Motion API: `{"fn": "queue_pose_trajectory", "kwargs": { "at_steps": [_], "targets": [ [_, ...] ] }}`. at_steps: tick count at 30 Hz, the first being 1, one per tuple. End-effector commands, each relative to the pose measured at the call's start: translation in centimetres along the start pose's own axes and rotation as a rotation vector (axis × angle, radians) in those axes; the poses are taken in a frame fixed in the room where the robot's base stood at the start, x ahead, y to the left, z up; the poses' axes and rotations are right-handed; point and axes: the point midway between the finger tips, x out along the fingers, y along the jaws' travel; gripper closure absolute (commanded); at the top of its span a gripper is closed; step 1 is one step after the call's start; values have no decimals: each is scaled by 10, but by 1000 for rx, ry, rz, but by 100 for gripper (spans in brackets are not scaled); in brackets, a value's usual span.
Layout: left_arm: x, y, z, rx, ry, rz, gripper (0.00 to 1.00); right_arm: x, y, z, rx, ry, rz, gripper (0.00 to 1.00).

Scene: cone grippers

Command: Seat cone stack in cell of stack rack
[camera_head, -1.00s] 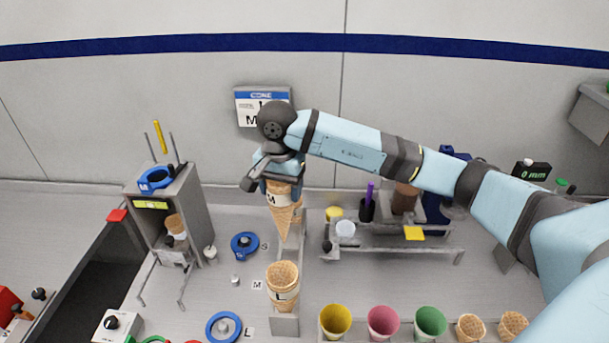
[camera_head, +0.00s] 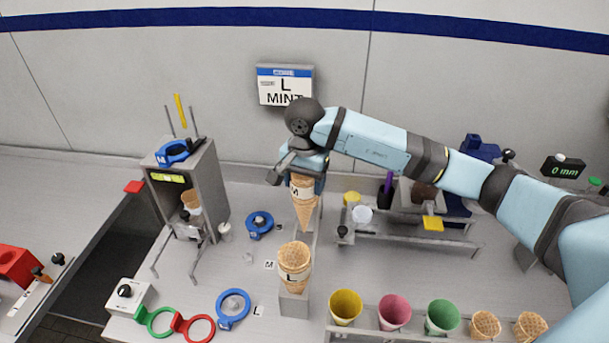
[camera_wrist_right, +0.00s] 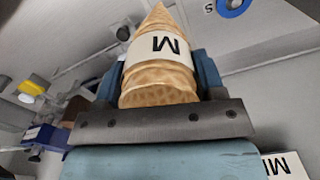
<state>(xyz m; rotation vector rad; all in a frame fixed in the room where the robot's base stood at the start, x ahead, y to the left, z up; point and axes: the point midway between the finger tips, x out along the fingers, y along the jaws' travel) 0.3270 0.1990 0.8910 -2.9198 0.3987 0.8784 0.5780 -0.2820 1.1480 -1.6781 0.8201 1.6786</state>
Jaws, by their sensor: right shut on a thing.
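My right gripper (camera_head: 305,178) is shut on a cone stack marked M (camera_head: 303,203). The stack hangs tip down, roughly upright, behind the front of the grey stack rack (camera_head: 293,305). In the right wrist view the M stack (camera_wrist_right: 160,75) sits between the fingers with its label showing. A second cone stack, marked L (camera_head: 294,268), stands in the front cell of the rack. The rear cells are largely hidden by the held stack and the L stack, so I cannot tell whether the M tip is in a cell. My left gripper is not in view.
A grey dispenser (camera_head: 208,175) stands left of the rack, with blue rings (camera_head: 233,308) on the table between. Coloured cups (camera_head: 345,306) and waffle cones stand in a front holder at right. A low shelf (camera_head: 385,238) stands behind them. A wall sign reads L MINT (camera_head: 285,87).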

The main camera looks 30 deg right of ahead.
Motion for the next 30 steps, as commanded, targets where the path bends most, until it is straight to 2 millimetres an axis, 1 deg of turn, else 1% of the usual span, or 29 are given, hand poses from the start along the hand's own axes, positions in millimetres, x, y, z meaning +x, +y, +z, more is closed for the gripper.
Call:
{"fn": "queue_pose_trajectory", "kwargs": {
  "at_steps": [3,30],
  "targets": [
    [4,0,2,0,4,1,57,12,0,0,0,-1,0,50],
    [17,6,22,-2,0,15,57,84,0,0,0,0,-1,50]
  ]
}}
